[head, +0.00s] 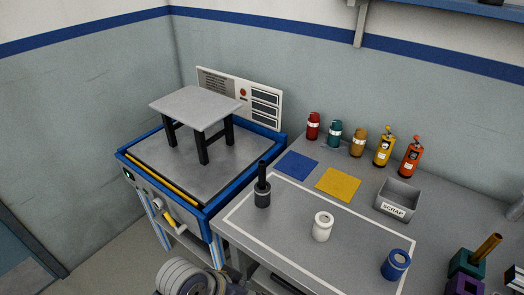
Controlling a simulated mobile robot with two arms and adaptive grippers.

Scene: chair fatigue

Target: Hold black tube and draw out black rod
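The black tube (262,197) stands upright on the workbench, inside the white-outlined area near its left end. The black rod (263,173) stands in it, its thinner upper part sticking up out of the top. How deep the rod sits inside the tube is hidden.
A white tube (322,227) and a blue tube (397,264) stand right of the black tube. Blue (297,166) and yellow (338,185) mats lie behind. A scrap bin (396,200), several bottles and a blue-framed station (200,195) with a small table surround them.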

